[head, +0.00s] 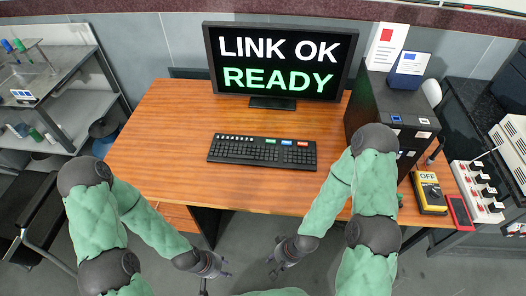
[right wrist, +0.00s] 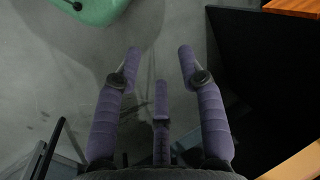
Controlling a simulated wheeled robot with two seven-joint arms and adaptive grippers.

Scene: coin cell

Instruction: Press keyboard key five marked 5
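The black keyboard (head: 262,152) lies flat on the wooden desk, in front of the monitor. Its key labels are too small to read, so I cannot pick out the key marked 5. A row of pale keys runs along its back left edge, and green, blue and red keys sit at its back right. My left gripper (head: 224,269) is below the desk's front edge, apart from the keyboard, and looks open and empty. My right gripper (head: 272,264) is also low in front of the desk. In the right wrist view (right wrist: 159,62) its fingers are spread with nothing between them.
The desk (head: 165,150) is clear around the keyboard. The monitor (head: 280,62) reads "LINK OK READY". A metal shelf (head: 75,100) is at left.

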